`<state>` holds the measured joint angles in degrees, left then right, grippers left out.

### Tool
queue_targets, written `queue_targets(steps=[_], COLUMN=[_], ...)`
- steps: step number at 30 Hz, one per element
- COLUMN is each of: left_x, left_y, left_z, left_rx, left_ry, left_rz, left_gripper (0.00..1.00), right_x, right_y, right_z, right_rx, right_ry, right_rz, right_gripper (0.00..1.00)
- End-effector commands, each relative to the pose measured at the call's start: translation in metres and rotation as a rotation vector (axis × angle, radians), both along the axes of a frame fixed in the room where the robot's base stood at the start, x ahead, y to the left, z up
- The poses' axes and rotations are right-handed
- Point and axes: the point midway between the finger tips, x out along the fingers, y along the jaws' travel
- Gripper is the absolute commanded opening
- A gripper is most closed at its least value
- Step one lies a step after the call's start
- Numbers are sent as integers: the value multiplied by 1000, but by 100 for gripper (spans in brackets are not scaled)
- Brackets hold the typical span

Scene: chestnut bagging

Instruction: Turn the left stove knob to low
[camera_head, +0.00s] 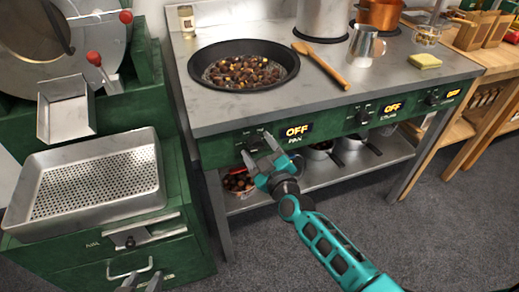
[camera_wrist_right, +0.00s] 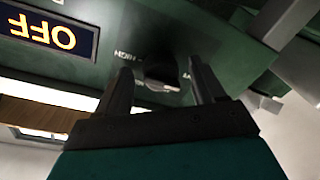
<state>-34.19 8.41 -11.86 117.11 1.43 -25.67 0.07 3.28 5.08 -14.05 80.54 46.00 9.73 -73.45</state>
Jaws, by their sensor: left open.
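The left stove knob (camera_head: 252,142) is a dark knob on the green front panel, left of a lit display (camera_head: 297,131) reading OFF above the label PAN. My right gripper (camera_head: 262,155) is open in front of it. In the right wrist view, the black knob (camera_wrist_right: 162,74) lies between the separated fingertips of the right gripper (camera_wrist_right: 162,88), with gaps visible on both sides. The word HIGH shows beside the knob. The OFF display (camera_wrist_right: 48,30) appears upside down there. My left gripper (camera_head: 140,282) is open at the bottom edge, partly cut off.
A black pan (camera_head: 243,53) of chestnuts sits on the stove top (camera_head: 300,92). Two more knobs (camera_head: 362,117) (camera_head: 431,98) are to the right. A perforated tray (camera_head: 92,215) is at left.

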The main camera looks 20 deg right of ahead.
Motion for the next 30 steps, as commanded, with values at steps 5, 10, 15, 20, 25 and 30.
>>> queue_targets(steps=[5, 10, 15, 20, 25, 30], left_x=[0, 0, 0, 0, -1, -3], left_y=[2, 3, 3, 3, 3, 3], left_z=[-1, -1, -2, -2, -3, -4], left_rx=[5, 6, 7, 7, 7, 7], left_ry=[1, 1, 1, 2, 4, 8], left_rz=[-1, 0, 0, 0, 1, 1], left_gripper=[43, 43, 43, 43, 43, 43], right_x=[0, 0, 0, 0, 0, 0], right_y=[0, 0, -1, -1, -2, -2], right_z=[0, 0, 0, 0, 0, 0], right_rx=[0, 0, 0, 2, 30, 111], right_ry=[0, -1, -1, -1, -2, 1], right_rz=[0, -1, -2, -2, -2, -2], right_gripper=[52, 36, 20, 16, 16, 16])
